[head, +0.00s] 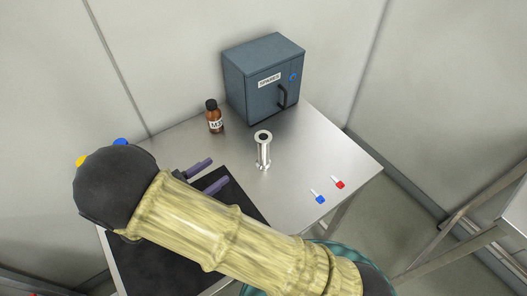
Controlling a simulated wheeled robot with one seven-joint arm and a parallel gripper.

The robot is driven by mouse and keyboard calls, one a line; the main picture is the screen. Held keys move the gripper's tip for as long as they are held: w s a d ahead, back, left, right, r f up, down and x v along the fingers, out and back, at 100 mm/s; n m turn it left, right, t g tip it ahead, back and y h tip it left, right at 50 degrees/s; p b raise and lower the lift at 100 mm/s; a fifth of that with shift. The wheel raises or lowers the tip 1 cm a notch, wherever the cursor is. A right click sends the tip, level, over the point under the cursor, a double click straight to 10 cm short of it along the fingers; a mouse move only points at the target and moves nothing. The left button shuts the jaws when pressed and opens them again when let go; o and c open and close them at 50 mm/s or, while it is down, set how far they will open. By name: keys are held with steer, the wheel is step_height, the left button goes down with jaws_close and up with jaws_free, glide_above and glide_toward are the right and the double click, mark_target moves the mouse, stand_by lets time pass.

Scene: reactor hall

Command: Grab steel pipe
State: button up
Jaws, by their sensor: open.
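The steel pipe (263,152) stands upright on the metal table, a shiny short tube with a flange at its top and at its foot. Its dark open bore faces up. My gripper (218,170) shows as two purple fingers, apart from each other, with nothing seen between them. The fingers point toward the pipe from its left and are apart from it in the picture. My arm in its yellowish sleeve hides the gripper's body and part of the table.
A blue-grey cabinet labelled SPARES (262,80) stands at the table's back. A brown bottle (214,118) is left of it. A blue key-like piece (319,198) and a red one (338,183) lie right. A black mat (150,262) covers the front left. Bare steel surrounds the pipe.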

steer(key=p, duration=0.1)
glide_toward(263, 136)
steer(key=w+d+f, duration=0.1)
steer(key=w+d, duration=0.2)
steer(key=d, duration=0.1)
steer(key=shift+a+f, duration=0.2)
steer(key=x, duration=0.2)
steer(key=r+p+x, duration=0.1)
steer(key=x, duration=0.1)
steer(key=shift+w+d, duration=0.15)
steer(key=shift+d, duration=0.15)
steer(key=shift+w+d, duration=0.25)
jaws_close()
